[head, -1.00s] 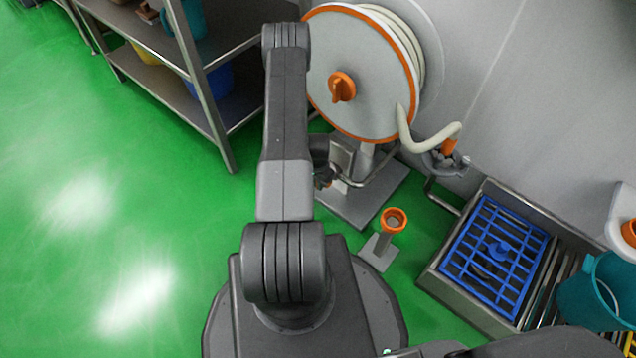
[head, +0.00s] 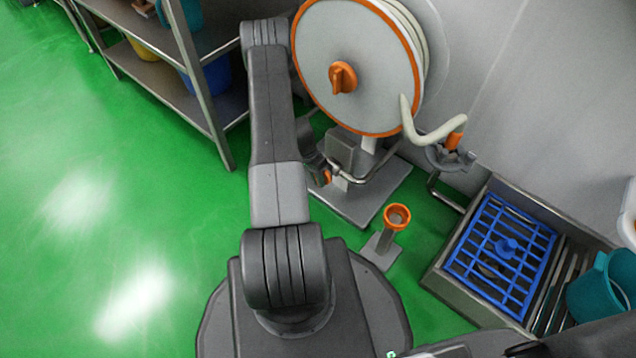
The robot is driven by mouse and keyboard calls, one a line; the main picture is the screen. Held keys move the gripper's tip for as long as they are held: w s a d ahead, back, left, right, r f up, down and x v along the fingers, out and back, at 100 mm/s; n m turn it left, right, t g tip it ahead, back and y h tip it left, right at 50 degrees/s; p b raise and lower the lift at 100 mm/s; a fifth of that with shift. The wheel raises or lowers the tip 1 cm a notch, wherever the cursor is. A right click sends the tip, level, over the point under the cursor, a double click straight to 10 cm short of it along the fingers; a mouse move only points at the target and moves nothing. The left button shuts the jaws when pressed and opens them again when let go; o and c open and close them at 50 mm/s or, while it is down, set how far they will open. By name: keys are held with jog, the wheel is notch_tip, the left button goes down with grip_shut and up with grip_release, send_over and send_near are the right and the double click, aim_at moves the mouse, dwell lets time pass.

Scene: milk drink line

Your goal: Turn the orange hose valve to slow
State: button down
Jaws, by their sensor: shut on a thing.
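The hose reel (head: 365,50) has a grey disc with an orange rim and stands against the wall. An orange knob (head: 343,78) sits at its middle, and nothing touches it. Below the reel, a small orange valve handle (head: 327,177) shows beside a grey box and a bent metal pipe (head: 352,178). My gripper (head: 322,170) is at this handle, mostly hidden by my arm, and is shut on it. The valve's markings and the handle's exact setting are too small to read.
An orange-topped post (head: 397,217) stands on the floor near my base. A hose nozzle (head: 453,142) hangs at the right of the reel. A metal basin with a blue grid (head: 500,255) is at the right, beside a teal bucket (head: 605,285). A metal shelf (head: 205,100) stands left.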

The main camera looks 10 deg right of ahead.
jog(key=shift+f+g+h+b, duration=0.1)
jog(key=shift+g+h+b, duration=0.45)
jog(key=shift+b, duration=0.25)
jog(key=c, duration=1.5)
grip_release()
jog(key=shift+o, duration=0.2)
jog(key=p+v, duration=0.4)
jog(key=v, duration=1)
jog(key=shift+w, duration=0.1)
